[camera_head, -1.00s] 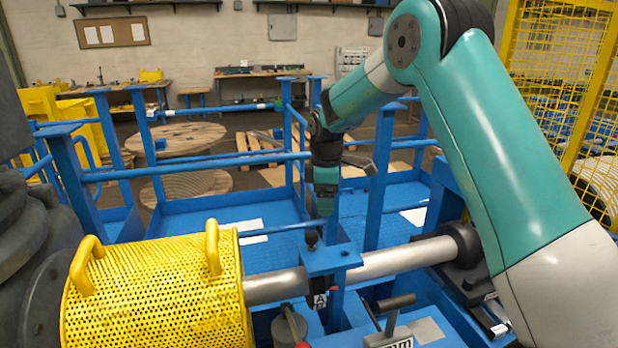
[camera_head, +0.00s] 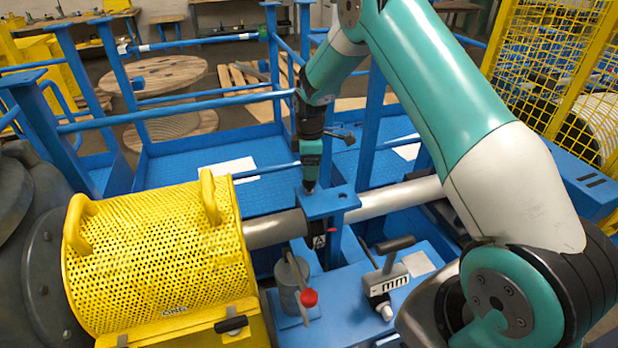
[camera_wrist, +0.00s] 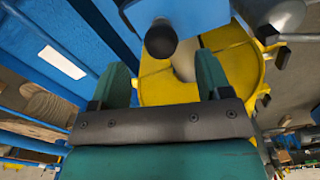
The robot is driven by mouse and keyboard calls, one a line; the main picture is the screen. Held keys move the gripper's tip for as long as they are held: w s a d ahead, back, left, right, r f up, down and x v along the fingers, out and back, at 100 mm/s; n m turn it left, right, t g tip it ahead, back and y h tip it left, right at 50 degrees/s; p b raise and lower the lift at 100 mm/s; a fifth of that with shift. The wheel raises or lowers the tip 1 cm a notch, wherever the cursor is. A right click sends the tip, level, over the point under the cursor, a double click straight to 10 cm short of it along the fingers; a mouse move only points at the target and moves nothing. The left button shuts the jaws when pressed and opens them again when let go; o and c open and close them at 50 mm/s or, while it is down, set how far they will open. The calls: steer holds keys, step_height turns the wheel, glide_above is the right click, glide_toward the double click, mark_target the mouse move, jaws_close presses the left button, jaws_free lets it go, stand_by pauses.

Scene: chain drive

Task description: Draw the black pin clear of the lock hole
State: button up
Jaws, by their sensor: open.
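The black pin shows as a round black knob (camera_wrist: 160,39) in the wrist view, just beyond my fingertips and roughly centred between them. In the head view the knob (camera_head: 309,187) sits at the top of a blue bracket plate (camera_head: 343,203) over the shaft. My gripper (camera_head: 311,172) points down at it from just above. In the wrist view my gripper (camera_wrist: 161,68) is open, with one finger on either side of the knob's line and nothing held. The pin's stem and the lock hole are hidden.
A perforated yellow guard (camera_head: 155,250) with two handles stands left of the bracket. A silver shaft (camera_head: 400,198) runs right from it. A black T-handle (camera_head: 396,244) and a red-knobbed lever (camera_head: 309,298) are in front. Blue rails (camera_head: 180,108) stand behind.

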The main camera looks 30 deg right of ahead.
mark_target(309, 183)
step_height(309, 183, down, 7)
steer(key=shift+r+p, duration=0.1)
steer(key=shift+p, duration=0.75)
steer(key=c, duration=1.1)
step_height(309, 183, up, 13)
steer(key=p, duration=0.7)
stand_by(0.4)
